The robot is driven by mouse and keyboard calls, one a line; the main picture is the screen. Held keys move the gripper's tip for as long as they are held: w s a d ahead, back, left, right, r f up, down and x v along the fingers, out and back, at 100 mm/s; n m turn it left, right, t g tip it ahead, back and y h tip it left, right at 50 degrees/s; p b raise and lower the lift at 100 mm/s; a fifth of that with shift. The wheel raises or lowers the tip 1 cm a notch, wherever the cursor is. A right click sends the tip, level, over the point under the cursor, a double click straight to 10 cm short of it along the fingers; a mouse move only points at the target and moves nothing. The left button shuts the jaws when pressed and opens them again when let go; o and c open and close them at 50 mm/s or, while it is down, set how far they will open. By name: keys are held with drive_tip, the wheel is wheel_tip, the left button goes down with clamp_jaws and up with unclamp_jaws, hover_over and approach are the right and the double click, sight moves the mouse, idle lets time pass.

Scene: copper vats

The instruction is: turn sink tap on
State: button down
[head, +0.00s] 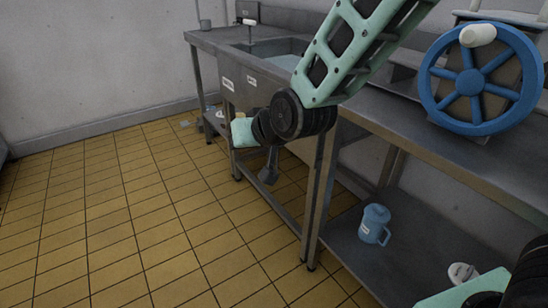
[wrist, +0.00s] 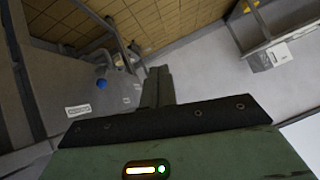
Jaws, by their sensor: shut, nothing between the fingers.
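The sink (head: 245,85) is a steel basin in the bench, left of centre in the head view. The sink tap (head: 250,22) stands at its back left edge, with a pale handle on a dark stem; it is small and its setting cannot be told. My arm crosses in front of the right part of the sink, and its lower end hangs before the bench front. My gripper (wrist: 158,72) is shut and empty in the wrist view. In the head view its fingertips are hard to make out. No tap can be clearly recognised in the wrist view.
A blue handwheel (head: 478,78) stands on the bench at right. A blue jug (head: 372,224) stands on the lower shelf. The tiled floor (head: 120,220) at left is clear.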

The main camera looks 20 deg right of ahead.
drive_tip(key=w+d+f+m+t+h+b, duration=0.1)
drive_tip(key=w+d+f+m+t+b, duration=0.2)
drive_tip(key=w+f+b, duration=0.4)
drive_tip(key=w+d+f+m+t+h+b, duration=0.1)
drive_tip(key=w+d+f+t+b, duration=0.35)
drive_tip(key=w+f+b, duration=0.2)
drive_tip(key=w+d+f+t+h+b, duration=0.1)
drive_tip(key=d+f+t+b, duration=0.5)
drive_tip(key=f+t+b, duration=0.4)
drive_tip(key=f+b, duration=0.1)
drive_tip(key=b, duration=0.4)
drive_tip(key=shift+w+d+h, duration=0.25)
drive_tip(key=shift+h, duration=0.05)
drive_tip(key=b+x, duration=0.6)
drive_tip(key=x, duration=0.8)
drive_tip(key=shift+s+r, duration=0.1)
drive_tip(key=shift+r, duration=0.05)
